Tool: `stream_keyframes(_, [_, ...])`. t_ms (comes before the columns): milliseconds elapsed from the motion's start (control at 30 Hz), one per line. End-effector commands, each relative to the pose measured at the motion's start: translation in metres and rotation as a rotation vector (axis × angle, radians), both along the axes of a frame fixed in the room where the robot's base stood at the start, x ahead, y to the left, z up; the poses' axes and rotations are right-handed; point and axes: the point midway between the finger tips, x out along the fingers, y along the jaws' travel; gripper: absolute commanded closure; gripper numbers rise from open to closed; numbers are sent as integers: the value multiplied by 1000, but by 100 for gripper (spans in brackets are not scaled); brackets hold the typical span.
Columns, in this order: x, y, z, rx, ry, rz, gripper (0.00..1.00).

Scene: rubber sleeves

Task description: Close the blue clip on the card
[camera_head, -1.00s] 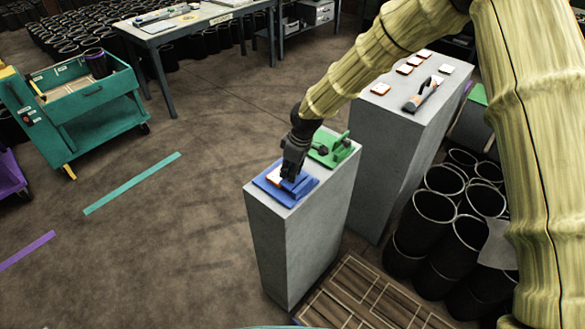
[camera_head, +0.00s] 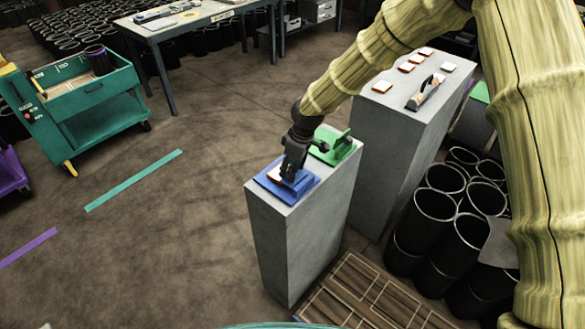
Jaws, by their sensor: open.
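The blue clip (camera_head: 302,187) sits on top of the nearer grey pedestal, on a flat blue base. The card (camera_head: 274,173), pale with an orange edge, lies at the clip's left side and is partly hidden by my gripper. My gripper (camera_head: 289,177) points down right over the clip and card, with its fingers open. I cannot tell whether the fingertips touch the clip. The hinge and the lever position of the blue clip are too small and covered to make out.
A green clip (camera_head: 336,147) stands just behind on the same pedestal (camera_head: 300,235). A taller grey pedestal (camera_head: 385,130) at the right carries several cards and a trowel-like tool (camera_head: 425,92). Black tubes (camera_head: 450,215) crowd the right. A teal cart (camera_head: 85,105) stands left; the floor between is clear.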

Motion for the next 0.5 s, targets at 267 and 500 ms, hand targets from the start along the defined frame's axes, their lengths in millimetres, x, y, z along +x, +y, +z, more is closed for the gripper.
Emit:
stream_keyframes(267, [-2, -7, 41, 1, -3, 0, 55])
stream_keyframes(500, [-5, -15, 83, 1, -3, 0, 55])
